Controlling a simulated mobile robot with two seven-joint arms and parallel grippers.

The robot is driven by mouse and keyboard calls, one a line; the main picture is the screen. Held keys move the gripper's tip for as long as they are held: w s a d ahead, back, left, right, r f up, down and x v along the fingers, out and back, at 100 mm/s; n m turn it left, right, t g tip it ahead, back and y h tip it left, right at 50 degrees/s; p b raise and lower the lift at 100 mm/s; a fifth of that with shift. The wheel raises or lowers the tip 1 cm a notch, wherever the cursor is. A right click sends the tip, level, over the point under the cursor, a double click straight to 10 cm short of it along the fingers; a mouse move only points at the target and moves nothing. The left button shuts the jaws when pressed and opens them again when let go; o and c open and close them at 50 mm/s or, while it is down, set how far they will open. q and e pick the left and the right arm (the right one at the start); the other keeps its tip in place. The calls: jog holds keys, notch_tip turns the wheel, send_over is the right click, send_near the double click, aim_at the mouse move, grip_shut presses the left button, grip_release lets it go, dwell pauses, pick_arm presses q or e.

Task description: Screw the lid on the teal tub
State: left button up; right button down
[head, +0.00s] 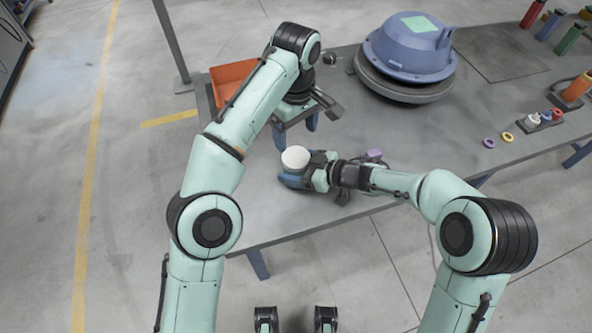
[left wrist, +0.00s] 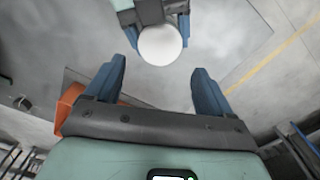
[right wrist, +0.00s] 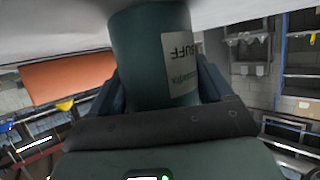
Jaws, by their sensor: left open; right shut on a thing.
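The teal tub (right wrist: 150,55) stands between the fingers of my right gripper (head: 303,172), which is shut on it. Its label shows upside down in the right wrist view. A white round lid (head: 295,158) covers the tub's top in the head view; I cannot tell whether it is screwed down or only resting. The lid also shows in the left wrist view (left wrist: 161,45), just beyond the fingertips. My left gripper (head: 294,130) is open and empty, its fingers apart, off the lid on the far side of it. The tub's wall is mostly hidden in the head view.
An orange bin (head: 231,82) stands behind my left gripper. A blue dome (head: 408,50) sits on a round base at the back. A purple piece (head: 374,154) is by my right wrist. Coloured rings (head: 489,143) and cylinders lie at the right. The table's (head: 262,222) front left is clear.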

aim_at(296, 156)
pick_arm(q)
jog(key=shift+f, duration=3.95)
jog(key=c, duration=0.9)
jog(key=shift+m, duration=1.6)
jog(key=o, duration=1.2)
jog(key=shift+r, duration=0.1)
jog(key=shift+r, duration=2.2)
